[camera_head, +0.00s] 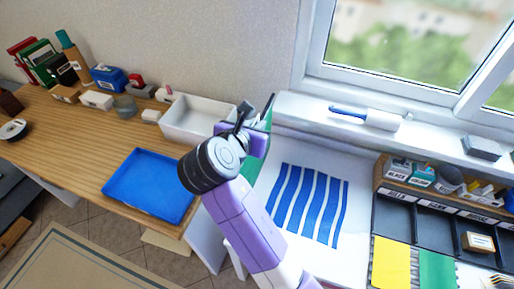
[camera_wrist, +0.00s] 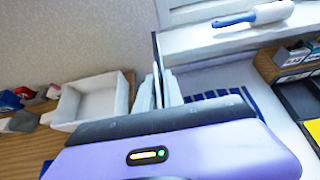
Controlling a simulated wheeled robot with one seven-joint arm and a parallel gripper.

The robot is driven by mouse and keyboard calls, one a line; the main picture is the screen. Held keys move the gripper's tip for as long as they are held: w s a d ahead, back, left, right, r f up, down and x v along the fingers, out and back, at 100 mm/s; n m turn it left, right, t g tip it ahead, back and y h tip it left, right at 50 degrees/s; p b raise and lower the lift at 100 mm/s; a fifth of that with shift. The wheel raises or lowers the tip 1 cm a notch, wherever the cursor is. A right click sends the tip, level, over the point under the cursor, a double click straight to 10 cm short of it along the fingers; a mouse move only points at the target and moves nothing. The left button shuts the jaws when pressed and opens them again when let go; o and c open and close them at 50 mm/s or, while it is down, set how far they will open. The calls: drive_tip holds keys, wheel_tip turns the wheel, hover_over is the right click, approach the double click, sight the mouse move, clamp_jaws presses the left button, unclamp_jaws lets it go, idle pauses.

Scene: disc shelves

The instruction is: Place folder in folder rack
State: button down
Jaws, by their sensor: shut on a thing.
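My gripper (camera_head: 262,122) is shut on a thin green folder (camera_head: 263,154), held roughly upright and seen nearly edge-on; my arm hides part of it. In the wrist view my gripper's fingers (camera_wrist: 158,92) point away from the camera, and a thin dark edge shows between them. To its right, a white surface carries several parallel blue strips (camera_head: 310,203); I cannot tell whether this is the folder rack. Upright red and green binders (camera_head: 38,62) stand far left at the back of the wooden desk.
A white open bin (camera_head: 199,132) stands just left of my gripper. A blue tray (camera_head: 150,184) lies at the desk's front edge. A lint roller (camera_head: 370,118) lies on the windowsill. A dark compartment organizer (camera_head: 400,218) is at the right.

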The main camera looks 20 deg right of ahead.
wheel_tip(320, 180, down, 9)
idle(0.5)
drive_tip(key=c, duration=1.5)
unclamp_jaws()
drive_tip(key=shift+f, duration=0.1)
drive_tip(key=shift+o, duration=0.2)
